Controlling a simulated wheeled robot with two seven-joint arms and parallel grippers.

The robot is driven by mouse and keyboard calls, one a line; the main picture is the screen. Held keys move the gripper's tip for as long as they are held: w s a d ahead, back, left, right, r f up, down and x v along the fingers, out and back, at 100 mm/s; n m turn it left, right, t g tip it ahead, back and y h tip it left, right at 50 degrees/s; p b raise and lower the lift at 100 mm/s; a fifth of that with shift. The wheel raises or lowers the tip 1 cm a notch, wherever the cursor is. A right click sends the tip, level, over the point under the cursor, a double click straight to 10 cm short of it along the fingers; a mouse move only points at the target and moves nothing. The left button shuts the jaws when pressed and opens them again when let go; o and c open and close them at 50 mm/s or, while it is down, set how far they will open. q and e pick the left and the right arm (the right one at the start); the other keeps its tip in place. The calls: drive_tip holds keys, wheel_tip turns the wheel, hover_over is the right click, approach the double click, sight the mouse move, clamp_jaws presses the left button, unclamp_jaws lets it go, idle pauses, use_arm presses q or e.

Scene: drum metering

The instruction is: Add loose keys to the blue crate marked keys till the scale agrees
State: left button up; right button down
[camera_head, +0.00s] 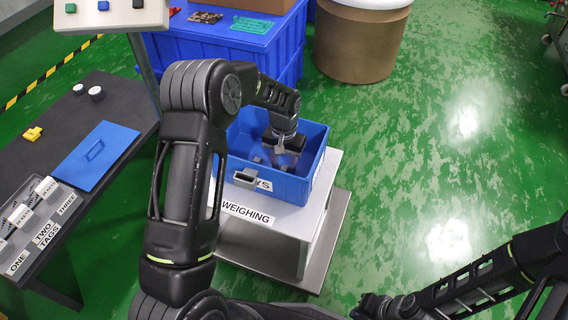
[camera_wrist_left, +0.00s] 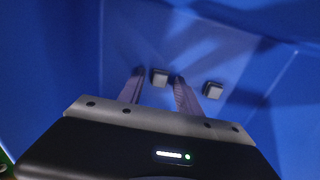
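The blue crate (camera_head: 312,150) stands on the white weighing stand (camera_head: 310,225), which is labelled WEIGHING. My left gripper (camera_head: 285,158) reaches down inside the crate. In the left wrist view its fingers (camera_wrist_left: 158,80) are apart. A small grey key (camera_wrist_left: 160,77) lies between or just beyond the tips, with no clear contact. A second grey key (camera_wrist_left: 213,90) lies to the right on the crate floor. My right gripper (camera_head: 371,305) is low in the head view, away from the crate, its opening unclear.
A dark table (camera_head: 110,85) at left holds a blue panel with a handle (camera_head: 97,155), tag holders (camera_head: 45,210), a yellow piece (camera_head: 32,134) and white-topped round pieces (camera_head: 96,93). Behind are a larger blue container (camera_head: 285,60) and a brown drum (camera_head: 355,45).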

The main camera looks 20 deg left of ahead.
sight(284, 167)
use_arm(q)
drive_tip(key=shift+o, duration=0.6)
wheel_tip(284, 167, up, 8)
drive_tip(key=shift+f+p, duration=0.1)
drive_tip(key=shift+p, duration=0.7)
